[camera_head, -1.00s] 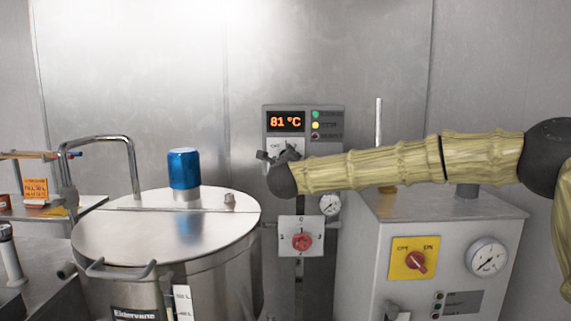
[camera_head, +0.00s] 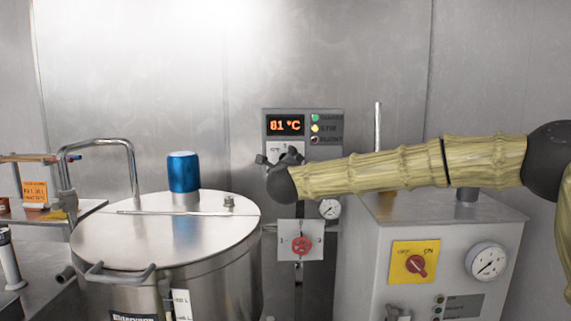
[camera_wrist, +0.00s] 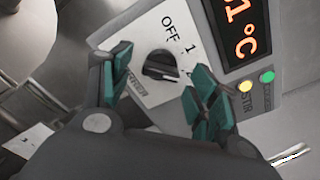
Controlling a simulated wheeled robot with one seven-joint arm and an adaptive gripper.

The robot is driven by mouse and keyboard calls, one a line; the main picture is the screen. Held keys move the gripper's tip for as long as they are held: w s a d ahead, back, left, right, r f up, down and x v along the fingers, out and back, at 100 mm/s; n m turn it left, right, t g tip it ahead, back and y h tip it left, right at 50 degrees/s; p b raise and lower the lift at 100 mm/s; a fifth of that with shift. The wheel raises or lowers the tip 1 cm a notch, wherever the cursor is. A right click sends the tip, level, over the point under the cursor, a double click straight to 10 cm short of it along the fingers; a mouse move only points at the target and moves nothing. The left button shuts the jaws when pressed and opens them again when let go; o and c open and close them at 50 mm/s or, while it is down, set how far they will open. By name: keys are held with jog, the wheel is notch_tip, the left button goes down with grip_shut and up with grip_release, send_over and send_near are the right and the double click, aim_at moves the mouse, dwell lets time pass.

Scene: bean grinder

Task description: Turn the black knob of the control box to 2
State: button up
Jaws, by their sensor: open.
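The control box (camera_head: 328,152) is a grey panel on a post with an orange "81 °C" display (camera_head: 286,125) and a white plate. In the wrist view the black knob (camera_wrist: 161,66) sits on that white plate (camera_wrist: 150,35), with "OFF" and "1" printed beside it; other marks are partly hidden by the fingers. My gripper (camera_wrist: 152,80) is open, with one teal-padded finger on each side of the knob. I cannot tell whether a pad touches it.
A red knob on a white plate (camera_head: 302,245) and a small gauge (camera_head: 330,208) are below the box. A lidded steel tank (camera_head: 165,235) with a blue cap (camera_head: 184,171) stands left. A grey cabinet (camera_head: 450,235) with a red switch (camera_head: 416,265) stands right, under my arm.

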jog(key=s, duration=1.1)
jog(key=shift+s, duration=0.1)
